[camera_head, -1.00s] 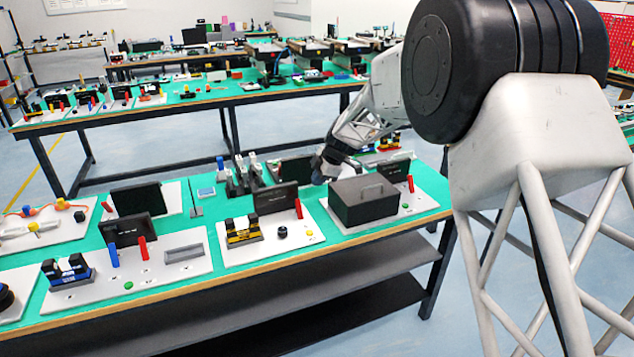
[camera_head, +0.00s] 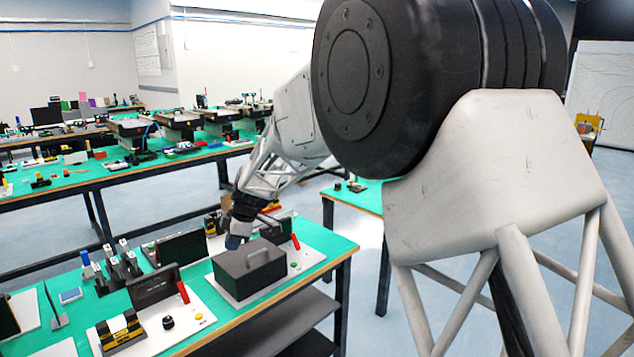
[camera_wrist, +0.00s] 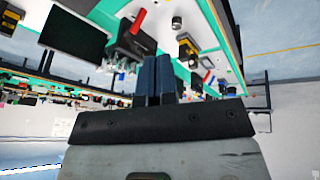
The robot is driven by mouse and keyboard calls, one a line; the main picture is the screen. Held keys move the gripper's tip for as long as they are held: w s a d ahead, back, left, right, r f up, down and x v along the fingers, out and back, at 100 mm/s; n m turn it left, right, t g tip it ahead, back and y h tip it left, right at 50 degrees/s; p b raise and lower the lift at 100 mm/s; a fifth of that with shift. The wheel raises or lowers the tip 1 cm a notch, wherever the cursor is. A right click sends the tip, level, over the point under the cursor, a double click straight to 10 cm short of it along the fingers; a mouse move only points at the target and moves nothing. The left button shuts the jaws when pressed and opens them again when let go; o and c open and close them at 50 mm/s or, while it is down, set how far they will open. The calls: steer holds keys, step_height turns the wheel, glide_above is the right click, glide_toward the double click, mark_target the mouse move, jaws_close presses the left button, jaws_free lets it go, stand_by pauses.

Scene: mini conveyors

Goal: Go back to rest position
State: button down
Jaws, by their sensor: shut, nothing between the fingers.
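My gripper (camera_wrist: 158,78) is in the wrist view with its two dark blue fingers side by side, shut and with nothing between them. In the head view my gripper (camera_head: 236,240) is a small dark shape at the end of my arm, low over the table behind the black box (camera_head: 250,270) with a handle. I cannot tell from the head view whether it touches anything there. My arm reaches out from the right side of the picture.
The green-topped table (camera_head: 335,247) carries the black box, a black panel (camera_head: 153,287), a red stick (camera_head: 183,292), a yellow-black block (camera_head: 119,331) and several grey upright parts (camera_head: 122,265). A second green-topped table (camera_head: 120,181) stands behind. Floor is open between the tables.

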steer(key=s+d+r+m+t+h, duration=0.1)
steer(key=s+d+r+m, duration=0.25)
steer(key=s+d, duration=0.4)
steer(key=s+d+r+m, duration=0.3)
steer(key=s+d+m, duration=0.15)
steer(key=d, duration=0.55)
steer(key=s+d+r+m+t+h, duration=0.1)
steer(key=s+d+r+m, duration=0.25)
steer(key=s+d, duration=0.45)
steer(key=s+d+f+m+h, duration=0.1)
steer(key=s+d+f+m, duration=0.1)
steer(key=s+d+m, duration=0.3)
steer(key=s+d+f+m+h, duration=0.1)
steer(key=s+d+m, duration=0.4)
steer(key=s+d, duration=0.6)
steer(key=shift+s+f+h, duration=0.4)
steer(key=shift+s+f, duration=0.05)
steer(key=shift+s, duration=3.95)
steer(key=shift+d, duration=0.1)
